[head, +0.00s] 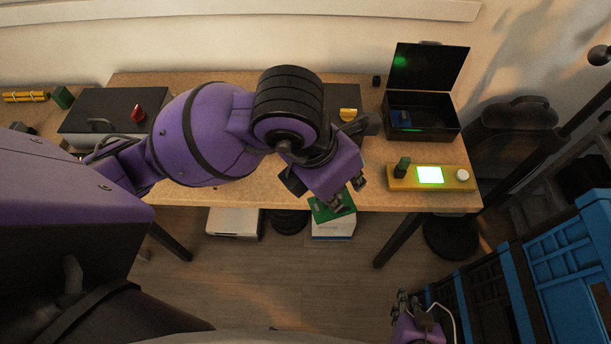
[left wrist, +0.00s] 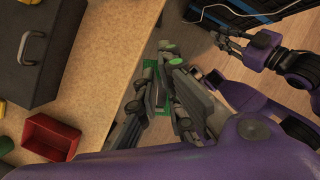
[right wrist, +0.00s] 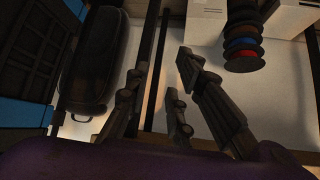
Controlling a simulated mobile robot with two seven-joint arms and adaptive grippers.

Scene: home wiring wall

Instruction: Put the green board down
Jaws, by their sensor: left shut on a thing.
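The green board (head: 330,208) shows just past the front edge of the wooden workbench (head: 240,192), below my left gripper (head: 345,196). My left gripper is shut on it. In the left wrist view, green parts of the board (left wrist: 152,97) show behind the fingers, which hide much of it. My right gripper (head: 416,303) is low at the bottom of the head view, away from the bench. In the right wrist view its fingers (right wrist: 160,85) are spread with nothing between them.
A yellow tester (head: 430,178) with a lit green screen stands at the bench's right front. An open black case (head: 421,122) is behind it. A grey toolbox (head: 98,110) is at the left. Blue crates (head: 560,262) stand at the right. Bare bench lies left of the tester.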

